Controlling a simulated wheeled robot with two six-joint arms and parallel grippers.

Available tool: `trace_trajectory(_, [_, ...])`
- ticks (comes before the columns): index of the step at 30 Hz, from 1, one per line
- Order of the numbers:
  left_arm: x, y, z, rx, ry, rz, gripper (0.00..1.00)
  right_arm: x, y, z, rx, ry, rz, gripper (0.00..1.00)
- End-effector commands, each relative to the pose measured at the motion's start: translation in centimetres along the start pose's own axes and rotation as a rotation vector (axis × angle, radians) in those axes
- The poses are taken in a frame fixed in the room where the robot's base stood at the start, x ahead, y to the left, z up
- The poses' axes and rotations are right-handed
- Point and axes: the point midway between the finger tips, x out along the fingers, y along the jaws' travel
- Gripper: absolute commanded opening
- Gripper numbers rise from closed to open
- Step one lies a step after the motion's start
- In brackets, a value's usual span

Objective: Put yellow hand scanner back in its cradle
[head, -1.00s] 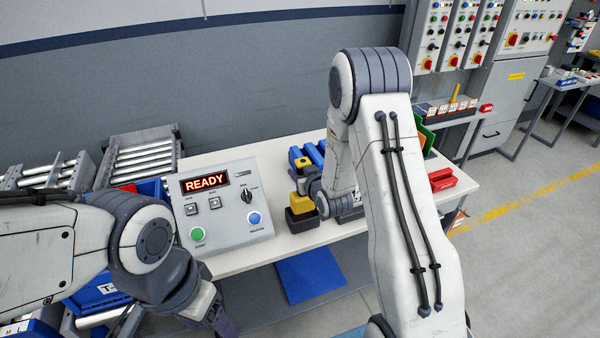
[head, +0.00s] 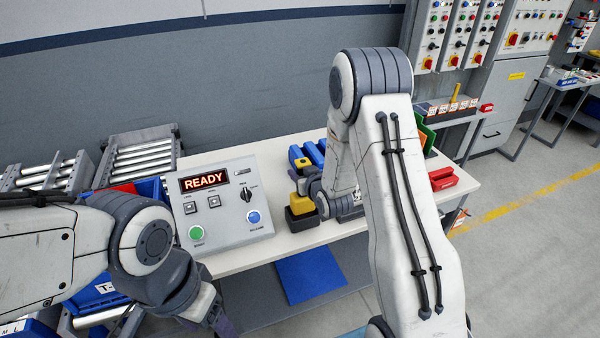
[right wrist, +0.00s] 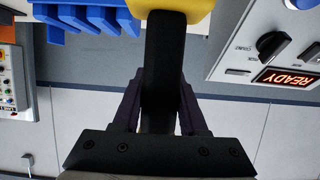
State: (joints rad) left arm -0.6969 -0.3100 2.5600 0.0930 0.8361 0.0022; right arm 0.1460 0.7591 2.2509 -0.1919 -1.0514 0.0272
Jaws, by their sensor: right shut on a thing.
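The yellow hand scanner (head: 299,202) has its yellow end low, at the dark box-like cradle (head: 301,219) on the bench, right of the grey control box. I cannot tell whether it is fully seated or just over the cradle. In the right wrist view its yellow end (right wrist: 172,5) is at the top edge, and its black handle (right wrist: 160,60) runs between the fingers. My right gripper (right wrist: 160,105) is shut on that handle; my arm partly hides it in the head view. My left gripper (head: 218,322) is low at the left, its tips cut off by the frame.
The control box (head: 222,204) with a READY display stands close left of the cradle. Blue bins (head: 314,155) stand behind it, with a small yellow-and-dark thing (head: 302,162) near them. Red bins (head: 443,179) lie at the bench's right. A blue panel (head: 310,275) is below the front edge.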

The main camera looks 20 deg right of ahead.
Motion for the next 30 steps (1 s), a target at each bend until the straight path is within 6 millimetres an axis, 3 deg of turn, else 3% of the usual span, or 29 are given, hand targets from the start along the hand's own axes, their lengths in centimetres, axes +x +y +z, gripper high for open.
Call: trace_trajectory(30, [4.1, -0.3, 0.2, 0.000, 0.000, 0.000, 0.68, 1.7, 0.0, 3.9, 0.000, 0.002, 0.000, 0.00])
